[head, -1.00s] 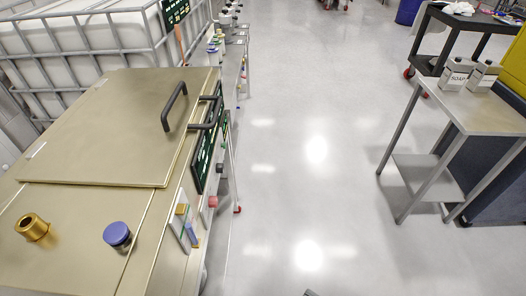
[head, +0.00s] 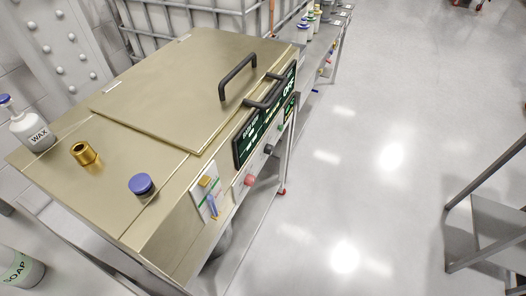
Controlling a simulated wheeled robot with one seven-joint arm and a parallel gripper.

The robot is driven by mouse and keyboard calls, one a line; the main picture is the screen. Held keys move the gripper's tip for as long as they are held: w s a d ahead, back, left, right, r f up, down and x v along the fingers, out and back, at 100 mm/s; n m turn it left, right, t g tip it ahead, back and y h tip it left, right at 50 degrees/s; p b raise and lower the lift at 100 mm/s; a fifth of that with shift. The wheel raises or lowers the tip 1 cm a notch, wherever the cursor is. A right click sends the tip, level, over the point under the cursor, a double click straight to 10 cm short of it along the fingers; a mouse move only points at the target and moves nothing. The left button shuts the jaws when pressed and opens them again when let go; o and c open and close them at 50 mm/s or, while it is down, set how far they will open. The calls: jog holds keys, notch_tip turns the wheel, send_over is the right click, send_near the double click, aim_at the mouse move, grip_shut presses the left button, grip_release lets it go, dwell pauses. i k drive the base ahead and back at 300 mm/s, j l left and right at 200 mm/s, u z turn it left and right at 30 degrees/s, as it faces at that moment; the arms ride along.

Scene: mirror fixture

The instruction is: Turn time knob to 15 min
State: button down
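A gold-coloured machine (head: 170,110) with a hinged flat lid stands on the left side of the head view. Its front has a dark green display panel (head: 262,120). Below the display are a red knob (head: 250,180) and a dark knob (head: 268,149). I cannot read their labels or settings, so I cannot tell which is the time knob. A white plate with a yellow part and a blue lever (head: 212,205) is left of the red knob. My gripper is not in view.
Black handles (head: 238,78) stick out from the lid and front. A wax bottle (head: 38,132), a brass fitting (head: 84,153) and a blue cap (head: 141,184) are on top. A soap container (head: 18,268) is at lower left. The floor (head: 380,170) right of the machine is clear.

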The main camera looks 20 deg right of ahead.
aim_at(268, 149)
jog(key=i+l+z, duration=0.75)
jog(key=k+j, duration=0.05)
jog(key=j, duration=0.05)
